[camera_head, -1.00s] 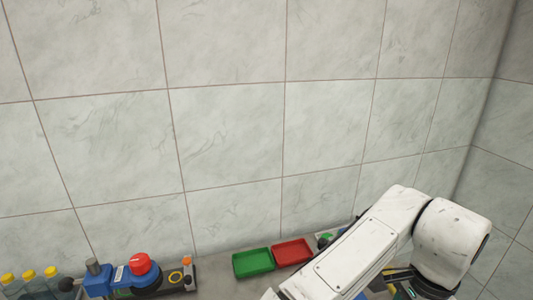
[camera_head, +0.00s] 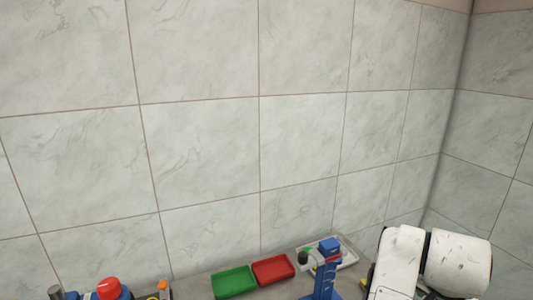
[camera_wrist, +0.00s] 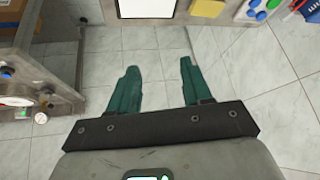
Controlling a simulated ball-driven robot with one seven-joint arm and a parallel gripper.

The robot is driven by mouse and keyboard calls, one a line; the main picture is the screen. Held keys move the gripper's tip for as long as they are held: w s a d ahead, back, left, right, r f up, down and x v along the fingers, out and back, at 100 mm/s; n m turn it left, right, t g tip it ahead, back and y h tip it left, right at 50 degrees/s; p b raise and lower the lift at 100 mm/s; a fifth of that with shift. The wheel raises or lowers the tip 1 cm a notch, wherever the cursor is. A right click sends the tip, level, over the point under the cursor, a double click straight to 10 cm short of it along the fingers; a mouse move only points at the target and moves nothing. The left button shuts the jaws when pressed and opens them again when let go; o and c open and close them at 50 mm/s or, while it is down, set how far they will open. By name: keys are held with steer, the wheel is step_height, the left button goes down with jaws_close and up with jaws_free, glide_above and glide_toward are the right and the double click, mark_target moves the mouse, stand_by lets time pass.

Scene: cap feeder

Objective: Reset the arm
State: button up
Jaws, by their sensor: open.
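My gripper (camera_wrist: 158,88) shows in the wrist view with its two dark green fingers spread apart. It is open and nothing is between the fingers; tiled floor shows behind them. In the head view my white arm (camera_head: 401,262) is folded at the lower right, and the gripper itself is not visible there.
A green tray (camera_head: 234,281) and a red tray (camera_head: 273,269) stand against the tiled wall. A blue stand (camera_head: 325,272) and a pale tray (camera_head: 347,249) are right of them. A red-topped device (camera_head: 109,288) is at lower left. A metal frame (camera_wrist: 50,62) stands left in the wrist view.

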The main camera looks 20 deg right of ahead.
steer(key=s+a+f+n+y+b, duration=0.1)
steer(key=s+a+f+n, duration=0.3)
steer(key=f, duration=0.4)
steer(key=s+a+f+n+g+y+b, duration=0.1)
steer(key=s+a+f+n+y, duration=0.2)
steer(key=s+a+f+n, duration=0.2)
steer(key=s+a+f+n+y+b, duration=0.1)
steer(key=s+a+f+n, duration=0.4)
steer(key=a+f, duration=0.4)
step_height(320, 180, down, 4)
steer(key=shift+s+a+f+y, duration=0.25)
steer(key=shift+s+a+y, duration=0.15)
steer(key=shift+s, duration=0.3)
steer(key=shift+d, duration=0.1)
stand_by(0.5)
